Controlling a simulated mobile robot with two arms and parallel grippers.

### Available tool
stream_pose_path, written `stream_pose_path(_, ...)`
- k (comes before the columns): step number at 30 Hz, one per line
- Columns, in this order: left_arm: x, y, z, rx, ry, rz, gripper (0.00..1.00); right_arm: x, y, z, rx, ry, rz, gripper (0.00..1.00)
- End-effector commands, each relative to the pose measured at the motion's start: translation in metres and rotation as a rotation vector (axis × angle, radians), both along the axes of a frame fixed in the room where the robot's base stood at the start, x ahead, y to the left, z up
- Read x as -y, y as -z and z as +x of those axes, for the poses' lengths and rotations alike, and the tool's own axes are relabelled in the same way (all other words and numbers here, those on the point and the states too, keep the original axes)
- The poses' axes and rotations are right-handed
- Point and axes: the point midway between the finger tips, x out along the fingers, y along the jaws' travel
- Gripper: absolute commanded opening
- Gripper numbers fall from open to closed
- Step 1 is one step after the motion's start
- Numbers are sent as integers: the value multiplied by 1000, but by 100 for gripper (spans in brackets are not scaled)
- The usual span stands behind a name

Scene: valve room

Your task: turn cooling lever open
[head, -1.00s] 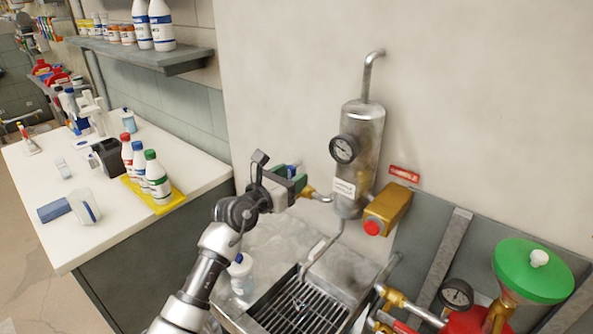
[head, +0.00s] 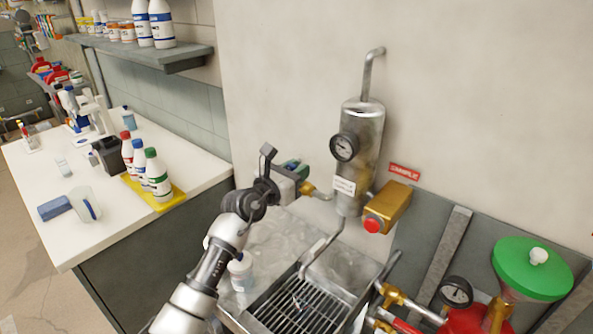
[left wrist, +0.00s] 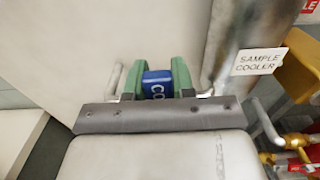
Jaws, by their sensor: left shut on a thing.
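The cooling lever (left wrist: 158,84) is a blue handle with white letters, of which "CO" shows in the left wrist view. My left gripper (left wrist: 157,80) is shut on it, with a green finger pad on each side. In the head view the left gripper (head: 297,172) is at the brass valve (head: 308,189) on the left of the steel sample cooler (head: 360,150); the lever is mostly hidden there by the gripper. A "SAMPLE COOLER" tag (left wrist: 259,58) hangs on the cylinder. My right gripper is not in view.
A grated sink (head: 300,303) lies below. A white bottle (head: 241,272) stands beside my arm. Bottles on a yellow tray (head: 170,200) are on the left counter.

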Motion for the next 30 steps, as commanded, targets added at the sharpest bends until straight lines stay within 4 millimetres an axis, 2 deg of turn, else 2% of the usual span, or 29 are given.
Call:
stream_pose_path(11,-4,-1,3,-46,-1,-62,0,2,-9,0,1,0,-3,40)
stream_pose_path(21,-18,2,13,-189,-1,-255,0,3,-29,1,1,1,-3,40)
stream_pose_path(30,-28,8,20,-303,-1,-414,0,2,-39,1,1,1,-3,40)
